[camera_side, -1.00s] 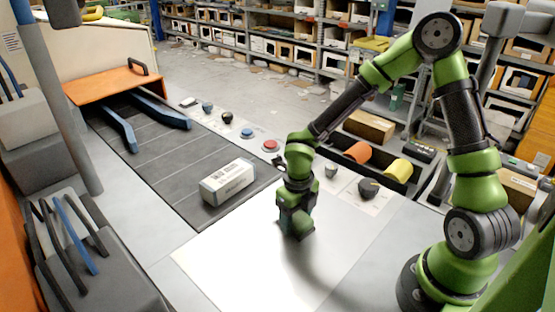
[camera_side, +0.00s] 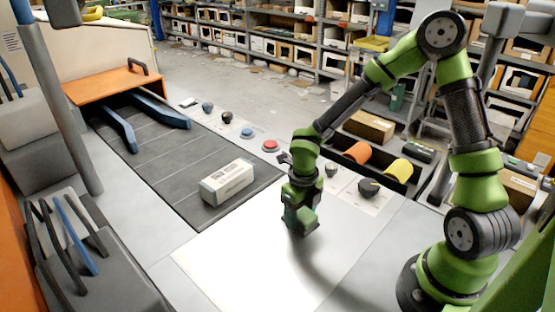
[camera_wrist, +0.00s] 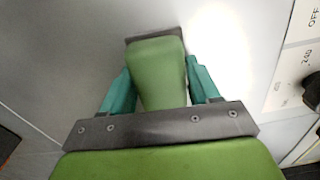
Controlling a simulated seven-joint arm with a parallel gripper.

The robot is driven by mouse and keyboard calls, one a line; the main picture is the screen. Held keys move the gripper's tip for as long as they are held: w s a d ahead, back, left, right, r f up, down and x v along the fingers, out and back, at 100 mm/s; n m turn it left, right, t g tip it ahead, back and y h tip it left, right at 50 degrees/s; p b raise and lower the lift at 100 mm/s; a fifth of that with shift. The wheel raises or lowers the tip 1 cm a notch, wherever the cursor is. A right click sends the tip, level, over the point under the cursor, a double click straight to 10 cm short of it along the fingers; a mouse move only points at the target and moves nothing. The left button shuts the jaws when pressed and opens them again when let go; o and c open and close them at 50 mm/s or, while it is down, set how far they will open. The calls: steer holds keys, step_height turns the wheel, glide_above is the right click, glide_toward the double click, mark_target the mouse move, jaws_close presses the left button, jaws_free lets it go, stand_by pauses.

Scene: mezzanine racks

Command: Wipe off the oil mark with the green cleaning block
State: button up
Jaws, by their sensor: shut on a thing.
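My gripper (camera_side: 300,222) is low over the pale worktop panel (camera_side: 225,258), at its right part in the side view. In the wrist view my gripper (camera_wrist: 160,88) has its two teal fingers shut on the green cleaning block (camera_wrist: 157,72), one on each side. The block has a dark grey edge at its far end. In the side view the block cannot be told apart from my green gripper. Whether the block touches the panel cannot be told. No oil mark can be made out; strong glare whitens part of the panel, and my gripper covers another part.
A white carton (camera_side: 227,182) lies on the dark conveyor (camera_side: 165,160), left of my gripper. Behind my gripper are a red button (camera_side: 270,146), a blue button (camera_side: 247,133) and a black knob (camera_side: 369,187). A tray holds orange (camera_side: 357,152) and yellow (camera_side: 398,170) rolls.

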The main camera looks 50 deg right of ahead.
mark_target(277, 243)
steer(key=shift+a, duration=4.25)
steer(key=shift+r, duration=0.4)
step_height(277, 243, up, 8)
steer(key=shift+f, duration=0.25)
